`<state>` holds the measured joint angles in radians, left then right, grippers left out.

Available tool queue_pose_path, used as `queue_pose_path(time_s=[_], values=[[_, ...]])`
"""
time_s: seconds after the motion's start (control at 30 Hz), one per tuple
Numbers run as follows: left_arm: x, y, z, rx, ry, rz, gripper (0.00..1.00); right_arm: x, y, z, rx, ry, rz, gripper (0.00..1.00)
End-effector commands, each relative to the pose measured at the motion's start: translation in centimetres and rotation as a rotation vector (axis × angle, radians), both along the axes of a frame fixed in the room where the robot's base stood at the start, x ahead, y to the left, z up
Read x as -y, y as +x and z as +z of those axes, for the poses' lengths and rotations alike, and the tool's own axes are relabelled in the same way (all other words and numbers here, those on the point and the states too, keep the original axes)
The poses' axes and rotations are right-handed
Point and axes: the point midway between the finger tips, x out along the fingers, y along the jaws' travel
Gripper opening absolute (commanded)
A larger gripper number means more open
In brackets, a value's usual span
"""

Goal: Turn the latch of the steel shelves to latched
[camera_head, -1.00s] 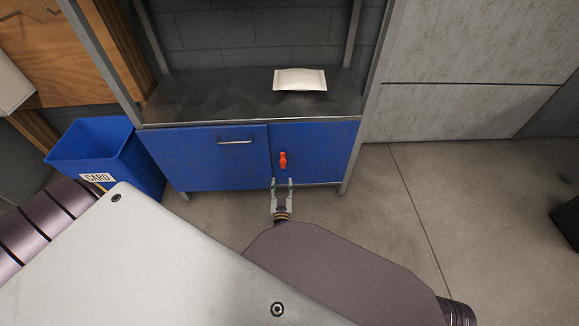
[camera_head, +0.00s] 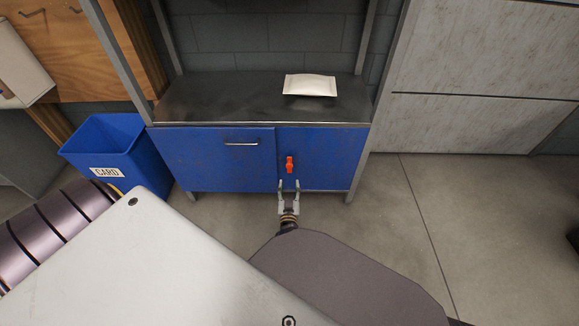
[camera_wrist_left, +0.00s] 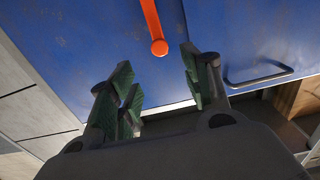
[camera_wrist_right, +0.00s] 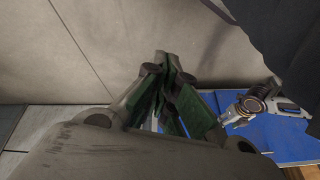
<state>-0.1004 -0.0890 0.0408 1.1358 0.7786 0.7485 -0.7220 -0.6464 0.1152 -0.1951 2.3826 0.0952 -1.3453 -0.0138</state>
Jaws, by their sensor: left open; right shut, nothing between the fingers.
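The steel shelves have blue lower doors (camera_head: 222,165) and a dark worktop (camera_head: 240,97). The orange-red latch (camera_head: 290,165) is on the right door, its handle roughly upright. It also shows in the left wrist view (camera_wrist_left: 155,30). My left gripper (camera_head: 289,184) is open and empty, just below the latch and apart from it. In the left wrist view its green-padded fingers (camera_wrist_left: 163,88) are spread below the latch's round end. My right gripper (camera_wrist_right: 165,60) is shut and empty in the right wrist view, with the floor behind it; I cannot make it out in the head view.
A white packet (camera_head: 310,85) lies on the worktop. A blue bin (camera_head: 106,150) labelled CARD stands left of the shelves. A bar handle (camera_head: 241,143) sticks out from the left door.

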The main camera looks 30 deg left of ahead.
Motion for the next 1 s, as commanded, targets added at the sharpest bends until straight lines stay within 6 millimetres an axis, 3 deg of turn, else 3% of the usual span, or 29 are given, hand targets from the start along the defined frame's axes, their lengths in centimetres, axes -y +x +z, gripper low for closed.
queue_pose_path(time_s=[1.0], values=[[-4.7, 7.8, -0.1, 0.002, 0.001, 0.0, 0.49, -2.5, 0.9, -9.8, 0.134, 0.15, -0.049, 0.0]])
